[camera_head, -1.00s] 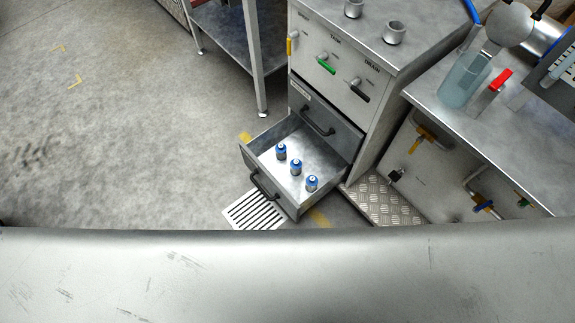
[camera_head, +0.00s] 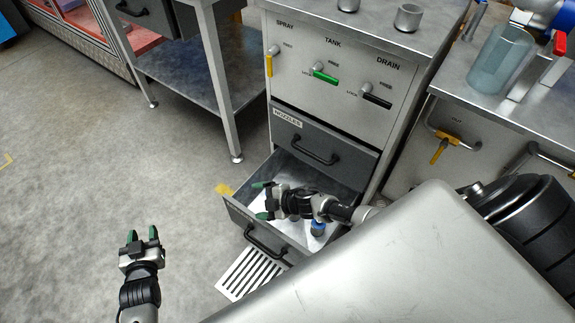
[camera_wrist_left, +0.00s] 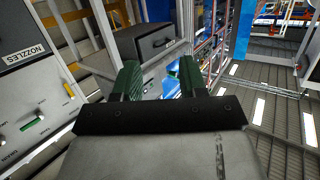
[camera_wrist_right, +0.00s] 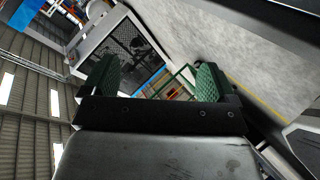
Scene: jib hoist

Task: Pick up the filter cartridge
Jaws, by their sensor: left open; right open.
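A small blue-topped cylinder (camera_head: 317,229) stands in the open lower drawer (camera_head: 236,203). It may be a filter cartridge; no label is readable. My left gripper (camera_head: 142,237) is open and empty over the floor, left of the drawer. Its fingers also show apart in the left wrist view (camera_wrist_left: 160,82).
The cabinet (camera_head: 330,65) carries yellow, green and black valve handles above a shut drawer marked NOZZLES (camera_head: 315,150). A metal table (camera_head: 185,70) stands left of it. A bench with a clear beaker (camera_head: 500,58) stands right. The floor at left is free.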

